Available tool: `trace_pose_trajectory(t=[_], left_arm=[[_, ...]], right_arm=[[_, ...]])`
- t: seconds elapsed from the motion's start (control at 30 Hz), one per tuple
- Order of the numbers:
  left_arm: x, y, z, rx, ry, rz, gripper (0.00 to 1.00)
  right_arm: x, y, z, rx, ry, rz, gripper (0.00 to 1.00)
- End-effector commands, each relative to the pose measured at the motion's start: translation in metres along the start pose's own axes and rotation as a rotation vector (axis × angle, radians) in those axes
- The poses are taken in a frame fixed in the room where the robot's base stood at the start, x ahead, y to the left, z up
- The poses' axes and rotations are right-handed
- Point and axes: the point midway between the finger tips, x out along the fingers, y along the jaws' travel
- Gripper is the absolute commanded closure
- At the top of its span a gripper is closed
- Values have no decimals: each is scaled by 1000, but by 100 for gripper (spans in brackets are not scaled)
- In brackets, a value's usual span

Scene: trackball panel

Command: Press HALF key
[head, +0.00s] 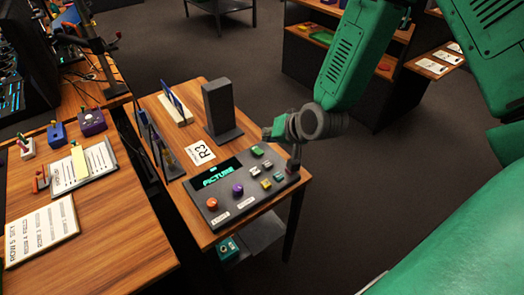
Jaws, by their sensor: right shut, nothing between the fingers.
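A dark control panel (226,207) lies on a small wooden table. Its lit display (217,173) reads "PICTURE". Its right part carries several small keys: a green key (257,151), pale keys (255,170) and others. A purple round control (238,189) and an orange-red one (211,203) sit nearer its front left. Key lettering is too small to read, so I cannot tell which is HALF. My right gripper (293,172) is shut and empty, pointing down at the panel's right edge, right of the keys. I cannot tell whether it touches the panel. My left gripper is out of view.
A dark upright box (219,108) stands behind the panel, beside a white "R3" card (200,152). Thin upright frames stand at the table's left. A larger wooden desk (105,245) with papers is at left. Shelves (300,50) stand behind my right arm.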

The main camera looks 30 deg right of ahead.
Motion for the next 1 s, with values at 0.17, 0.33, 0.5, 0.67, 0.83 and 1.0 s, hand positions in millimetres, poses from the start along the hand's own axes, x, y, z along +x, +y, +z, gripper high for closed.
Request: trace_pose_trajectory(t=[0.17,0.33,0.5,0.67,0.83,1.0], left_arm=[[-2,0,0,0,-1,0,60],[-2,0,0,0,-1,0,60],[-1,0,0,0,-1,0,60],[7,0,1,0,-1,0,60],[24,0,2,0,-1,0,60],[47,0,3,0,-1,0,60]], right_arm=[[-2,-4,-7,13,11,-9,100],[-1,-4,-7,12,10,-8,100],[0,-3,-6,11,9,-7,100],[6,2,-2,11,9,-7,100],[19,11,8,10,9,-7,100],[37,24,21,9,9,-7,100]])
